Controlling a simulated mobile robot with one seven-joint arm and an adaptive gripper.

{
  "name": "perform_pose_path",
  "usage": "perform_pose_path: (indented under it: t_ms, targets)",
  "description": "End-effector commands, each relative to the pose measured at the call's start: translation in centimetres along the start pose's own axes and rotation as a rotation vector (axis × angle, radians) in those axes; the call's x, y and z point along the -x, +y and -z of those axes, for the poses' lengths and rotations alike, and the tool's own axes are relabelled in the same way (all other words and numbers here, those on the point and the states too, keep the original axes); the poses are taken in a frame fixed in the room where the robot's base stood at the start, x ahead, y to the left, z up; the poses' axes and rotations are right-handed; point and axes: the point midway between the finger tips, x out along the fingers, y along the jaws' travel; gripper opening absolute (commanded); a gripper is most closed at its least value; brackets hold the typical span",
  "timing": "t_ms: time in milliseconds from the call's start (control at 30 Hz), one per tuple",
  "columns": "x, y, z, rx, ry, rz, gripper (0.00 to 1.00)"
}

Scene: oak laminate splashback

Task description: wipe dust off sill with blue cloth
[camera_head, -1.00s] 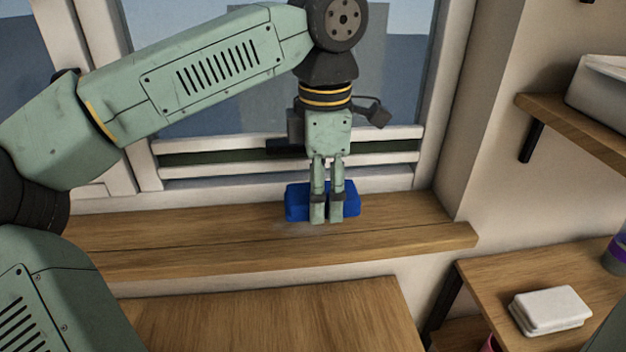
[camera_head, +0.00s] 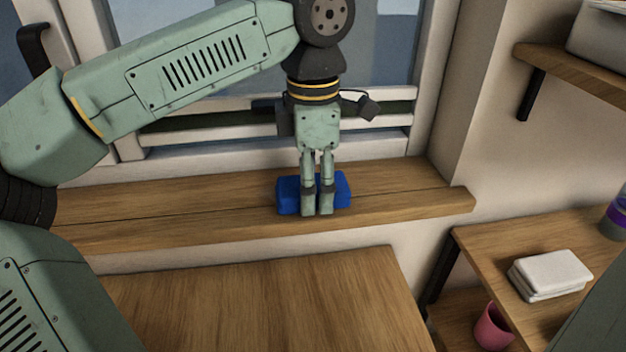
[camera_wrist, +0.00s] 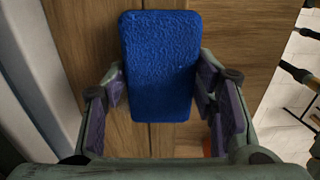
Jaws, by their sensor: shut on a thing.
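The blue cloth (camera_head: 287,196), a thick folded pad, lies on the wooden sill (camera_head: 400,191) below the window, near the sill's front edge. My gripper (camera_head: 318,206) points down in front of it in the head view and hides its middle. In the wrist view the cloth (camera_wrist: 160,65) sits between the two purple-padded fingers of my gripper (camera_wrist: 160,90), which is shut on it. I cannot make out clear dust on the visible sill now; the part under the cloth is hidden.
The window frame (camera_head: 375,140) stands behind the sill and a wall closes its right end. Below are a wooden surface (camera_head: 270,315) and a right-hand shelf with a white stack (camera_head: 551,274). A pink cup (camera_head: 492,328) stands lower. The sill's right part is clear.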

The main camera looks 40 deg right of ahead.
Motion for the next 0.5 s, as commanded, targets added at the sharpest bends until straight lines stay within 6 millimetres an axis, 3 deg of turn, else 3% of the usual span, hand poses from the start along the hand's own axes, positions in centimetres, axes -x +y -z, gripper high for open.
perform_pose_path:
  t_ms: [500]
  targets:
    - [-0.43, 0.00, 0.00, 0.000, 0.000, 0.000, 0.30]
